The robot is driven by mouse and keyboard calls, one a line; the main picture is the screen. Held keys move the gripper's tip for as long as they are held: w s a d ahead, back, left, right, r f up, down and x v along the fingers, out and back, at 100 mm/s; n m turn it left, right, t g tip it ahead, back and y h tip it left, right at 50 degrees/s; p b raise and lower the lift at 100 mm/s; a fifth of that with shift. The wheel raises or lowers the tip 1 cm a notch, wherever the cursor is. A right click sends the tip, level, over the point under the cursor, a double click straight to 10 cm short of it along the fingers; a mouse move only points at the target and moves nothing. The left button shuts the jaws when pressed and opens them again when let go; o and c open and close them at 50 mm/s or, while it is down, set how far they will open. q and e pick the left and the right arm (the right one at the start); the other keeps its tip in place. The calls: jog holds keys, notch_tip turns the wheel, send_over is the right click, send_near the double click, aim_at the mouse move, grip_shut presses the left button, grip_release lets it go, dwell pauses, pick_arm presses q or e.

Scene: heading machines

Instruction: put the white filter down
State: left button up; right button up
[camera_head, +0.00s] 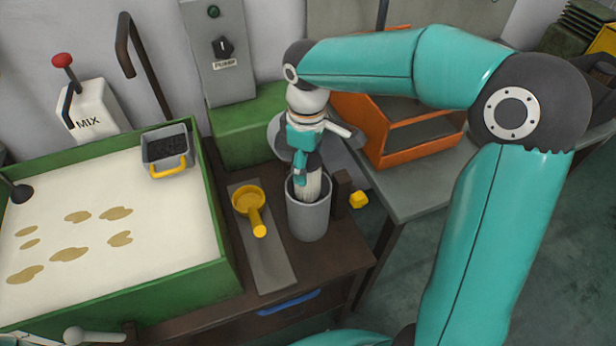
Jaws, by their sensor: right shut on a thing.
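My right gripper (303,171) points down over the grey cylindrical pot (309,221) on the dark wooden bench. It is shut on the white filter (313,186), a pale ribbed piece. The filter's lower part is inside the pot's mouth, hidden by the near wall. I cannot tell whether the filter touches the pot's bottom. The gripper covers part of the filter's top.
A yellow ladle (251,207) lies on a grey strip left of the pot. The green-walled tank (224,272) of pale liquid fills the left, with a grey basket (168,148) at its rim.

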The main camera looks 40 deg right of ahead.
jog(key=shift+f, duration=2.3)
jog(key=o, duration=1.4)
jog(key=shift+f, duration=0.1)
jog(key=shift+c, duration=0.2)
jog(key=shift+r, duration=0.35)
notch_tip(320, 180, up, 12)
jog(key=shift+f+p, duration=0.2)
jog(key=shift+p, duration=0.2)
